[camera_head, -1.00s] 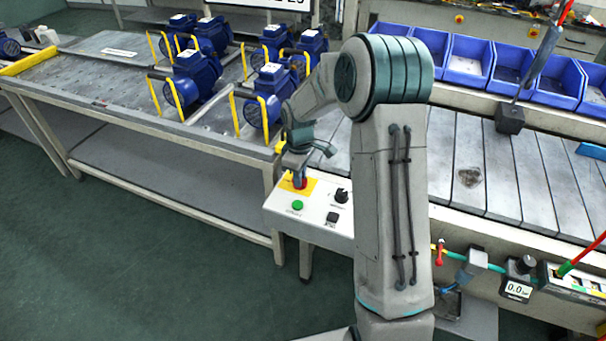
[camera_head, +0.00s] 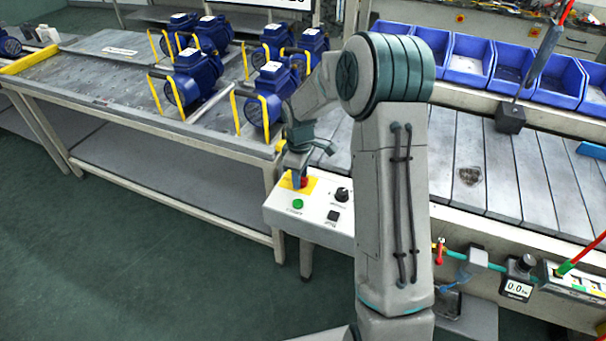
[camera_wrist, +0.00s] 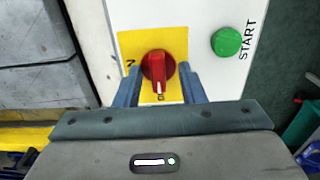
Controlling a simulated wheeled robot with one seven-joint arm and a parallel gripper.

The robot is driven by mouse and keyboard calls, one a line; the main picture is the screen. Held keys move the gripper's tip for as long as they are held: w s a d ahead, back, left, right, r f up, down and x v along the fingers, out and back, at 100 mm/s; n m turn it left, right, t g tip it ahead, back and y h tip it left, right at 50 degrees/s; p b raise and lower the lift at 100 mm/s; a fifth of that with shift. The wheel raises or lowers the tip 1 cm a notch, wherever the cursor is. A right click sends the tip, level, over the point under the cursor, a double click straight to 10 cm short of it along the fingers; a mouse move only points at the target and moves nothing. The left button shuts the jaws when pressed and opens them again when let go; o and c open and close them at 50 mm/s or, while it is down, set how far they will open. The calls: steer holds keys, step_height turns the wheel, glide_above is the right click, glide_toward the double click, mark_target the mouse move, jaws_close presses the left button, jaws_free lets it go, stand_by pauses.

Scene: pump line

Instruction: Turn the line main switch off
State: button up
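The line main switch (camera_wrist: 157,68) is a red rotary knob on a yellow plate (camera_wrist: 128,44). In the wrist view its grip bar stands nearly upright in the picture, its lower end close to a small mark at the plate's lower edge. Another mark, partly readable, is left of the knob. In the head view the switch (camera_head: 304,183) is partly hidden by my gripper (camera_head: 299,178). My gripper (camera_wrist: 161,88) is open, its two blue fingers on either side of the knob's lower part, with gaps to the grip bar. Whether they touch the knob's base is unclear.
The white control panel (camera_head: 318,217) also carries a green START button (camera_wrist: 227,42), a black knob (camera_head: 342,195) and a black square control (camera_head: 333,216). A bench with blue pumps (camera_head: 193,75) stands behind left. A slatted conveyor (camera_head: 465,175) and blue bins (camera_head: 468,60) are right.

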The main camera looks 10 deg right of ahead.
steer(key=shift+r, duration=0.15)
step_height(320, 180, up, 14)
steer(key=shift+f, duration=0.25)
stand_by(0.4)
steer(key=s+r+m+t, duration=0.1)
steer(key=s+m, duration=0.4)
steer(key=s, duration=0.8)
steer(key=s+r+m+t+p, duration=0.1)
steer(key=s+r+m, duration=0.2)
steer(key=s, duration=1.1)
steer(key=m, duration=0.3)
steer(key=shift+s+d+r+t, duration=0.15)
steer(key=shift+d+t, duration=0.15)
steer(key=shift+t, duration=0.1)
steer(key=shift+a, duration=0.1)
